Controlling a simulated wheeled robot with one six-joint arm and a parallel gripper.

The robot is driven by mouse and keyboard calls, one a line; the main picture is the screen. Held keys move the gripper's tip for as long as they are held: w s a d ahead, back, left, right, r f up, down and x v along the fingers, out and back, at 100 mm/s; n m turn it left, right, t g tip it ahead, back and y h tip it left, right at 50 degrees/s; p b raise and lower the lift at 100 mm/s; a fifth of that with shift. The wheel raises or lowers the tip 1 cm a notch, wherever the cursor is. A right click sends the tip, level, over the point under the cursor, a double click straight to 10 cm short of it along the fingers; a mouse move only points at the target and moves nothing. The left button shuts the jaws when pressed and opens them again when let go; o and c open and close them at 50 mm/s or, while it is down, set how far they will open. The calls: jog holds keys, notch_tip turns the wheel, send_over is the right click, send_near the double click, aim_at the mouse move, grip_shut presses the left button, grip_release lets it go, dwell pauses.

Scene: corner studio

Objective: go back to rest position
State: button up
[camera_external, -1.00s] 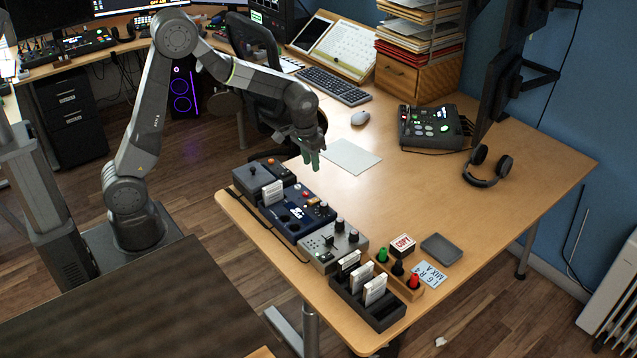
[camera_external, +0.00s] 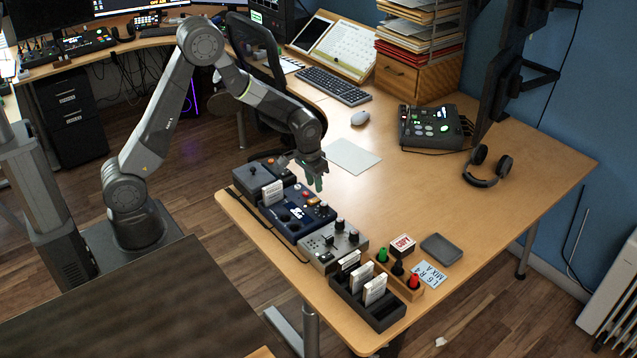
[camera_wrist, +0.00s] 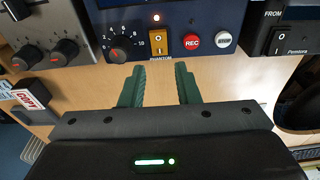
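My gripper (camera_external: 316,181) hangs at the end of my bent arm, above the wooden desk (camera_external: 480,225) close to the blue console. In the wrist view its two green fingers (camera_wrist: 160,88) are apart with nothing between them. The blue console (camera_external: 297,212) lies just beyond the fingertips in that view, showing a dial (camera_wrist: 118,54), a phantom switch (camera_wrist: 161,42), a red REC button (camera_wrist: 193,40) and a white STOP button (camera_wrist: 223,39). The fingers do not appear to touch the console.
A grey knob box (camera_external: 333,246), a black card rack (camera_external: 368,300), a stamp rack (camera_external: 400,275) and a grey pad (camera_external: 441,249) stand along the near edge. A mouse (camera_external: 360,118), keyboard (camera_external: 334,86) and headphones (camera_external: 487,166) lie farther back.

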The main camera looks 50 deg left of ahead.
aim_at(317, 199)
jog(key=f, duration=0.5)
jog(key=shift+w, duration=0.35)
jog(key=shift+r, duration=0.1)
